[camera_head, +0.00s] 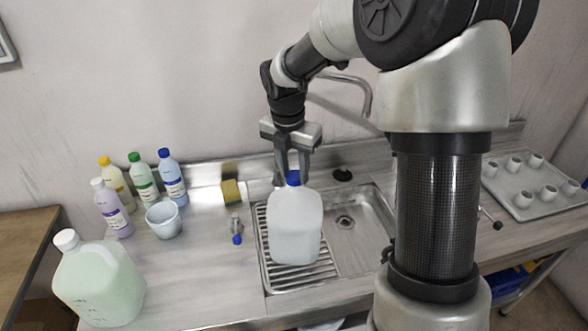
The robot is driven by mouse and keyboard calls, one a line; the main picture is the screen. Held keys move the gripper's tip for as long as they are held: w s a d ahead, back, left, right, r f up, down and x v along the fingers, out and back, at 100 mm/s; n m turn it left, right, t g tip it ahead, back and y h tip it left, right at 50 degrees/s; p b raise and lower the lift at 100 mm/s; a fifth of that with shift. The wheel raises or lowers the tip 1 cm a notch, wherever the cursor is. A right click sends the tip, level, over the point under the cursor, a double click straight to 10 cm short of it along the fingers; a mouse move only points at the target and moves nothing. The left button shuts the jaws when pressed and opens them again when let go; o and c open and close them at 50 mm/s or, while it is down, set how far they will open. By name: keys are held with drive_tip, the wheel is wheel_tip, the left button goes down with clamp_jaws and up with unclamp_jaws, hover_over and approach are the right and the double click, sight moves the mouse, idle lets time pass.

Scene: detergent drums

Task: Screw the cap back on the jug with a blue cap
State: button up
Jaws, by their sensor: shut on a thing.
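The white translucent jug (296,228) stands upright over the ribbed drainer side of the sink. The blue cap (293,177) is at the top of its neck, between my fingers. My gripper (292,174) points down from above and is shut on the blue cap. The cap lines up with the jug's mouth. I cannot tell from this view whether its thread is engaged or how tight it sits. The fingers hide part of the cap's sides.
A large pale-green jug with a white cap (100,282) stands at the front left. Several bottles (143,178), a white cup (163,219), a sponge (231,192) and a small grey-and-blue item (236,229) are left of the sink (345,258). A faucet (365,95) rises behind.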

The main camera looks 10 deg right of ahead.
drive_tip(key=m, duration=0.3)
drive_tip(key=shift+f+m+g, duration=0.1)
drive_tip(key=shift+m+g, duration=0.2)
drive_tip(key=shift+m, duration=1.1)
drive_tip(key=m, duration=0.3)
drive_tip(key=shift+w+g+h, duration=0.1)
drive_tip(key=shift+g+h, duration=0.2)
drive_tip(key=shift+g, duration=0.1)
drive_tip(key=shift+f+m, duration=0.1)
drive_tip(key=shift+m, duration=1.3)
